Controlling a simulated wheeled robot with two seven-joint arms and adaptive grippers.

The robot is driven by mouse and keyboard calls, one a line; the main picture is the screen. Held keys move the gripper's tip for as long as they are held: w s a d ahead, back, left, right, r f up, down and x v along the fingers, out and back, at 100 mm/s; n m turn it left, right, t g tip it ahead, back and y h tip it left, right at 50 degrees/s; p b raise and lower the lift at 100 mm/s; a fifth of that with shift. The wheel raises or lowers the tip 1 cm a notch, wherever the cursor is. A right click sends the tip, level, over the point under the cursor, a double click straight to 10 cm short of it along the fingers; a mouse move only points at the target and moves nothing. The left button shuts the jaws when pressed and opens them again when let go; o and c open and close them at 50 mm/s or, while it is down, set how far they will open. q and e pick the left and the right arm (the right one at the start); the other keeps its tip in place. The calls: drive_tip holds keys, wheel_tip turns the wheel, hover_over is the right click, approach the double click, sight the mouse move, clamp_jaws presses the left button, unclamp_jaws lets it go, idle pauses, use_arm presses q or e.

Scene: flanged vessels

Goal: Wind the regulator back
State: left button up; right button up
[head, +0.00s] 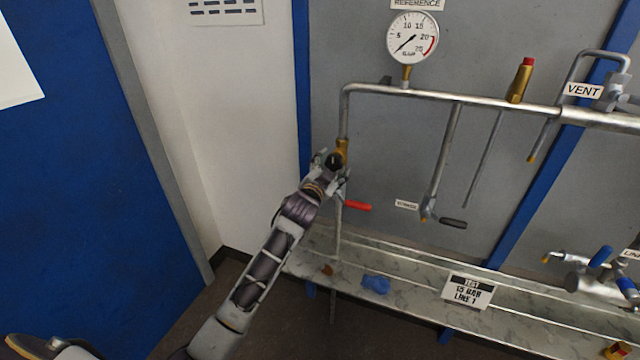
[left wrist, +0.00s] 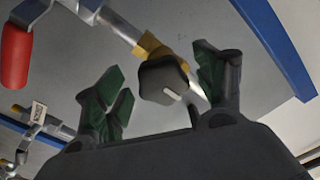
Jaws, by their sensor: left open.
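The regulator has a brass body (head: 342,148) at the left end of the upper steel pipe. In the left wrist view its black knob (left wrist: 163,80) sits in front of the brass body (left wrist: 150,47). My left gripper (head: 333,166) is at the regulator, and its fingers partly hide the knob in the head view. In the left wrist view the gripper (left wrist: 158,66) is open, with a green-padded finger on each side of the knob. I see a gap on both sides; contact is not visible. My right gripper is not in view.
A red lever (head: 357,206) sits just below my left gripper. The round gauge (head: 413,37) above has its needle at the low end. A blue glove-like item (head: 376,284) lies on the ledge (head: 412,297).

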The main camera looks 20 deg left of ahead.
use_arm(q)
drive_tip(key=s, duration=1)
drive_tip(key=shift+s+a, duration=0.2)
drive_tip(key=shift+s, duration=0.05)
drive_tip(key=shift+f, duration=0.15)
idle(0.4)
wheel_tip(320, 180, down, 27)
drive_tip(key=n+g, duration=0.1)
drive_tip(key=g, duration=0.4)
drive_tip(key=s+a+f+g, duration=0.1)
drive_tip(key=s+f, duration=0.2)
drive_tip(key=f, duration=0.5)
drive_tip(key=s+f+n+g, duration=0.15)
drive_tip(key=s+f, duration=0.25)
drive_tip(key=f, duration=0.4)
drive_tip(key=s+a+f+g, duration=0.1)
drive_tip(key=s+f, duration=0.2)
drive_tip(key=f, duration=0.5)
drive_tip(key=s+a+f+n+g, duration=0.1)
drive_tip(key=s+f+g, duration=0.4)
drive_tip(key=s+f, duration=1.45)
drive_tip(key=s+f+g, duration=0.1)
drive_tip(key=s+f, duration=0.3)
drive_tip(key=s, duration=0.8)
drive_tip(key=s+a+f+n+g, duration=0.1)
drive_tip(key=s+f+g, duration=0.1)
drive_tip(key=s, duration=1)
drive_tip(key=shift+s+a+f+y, duration=0.2)
drive_tip(key=shift+s+f+y, duration=0.15)
drive_tip(key=shift+f, duration=0.5)
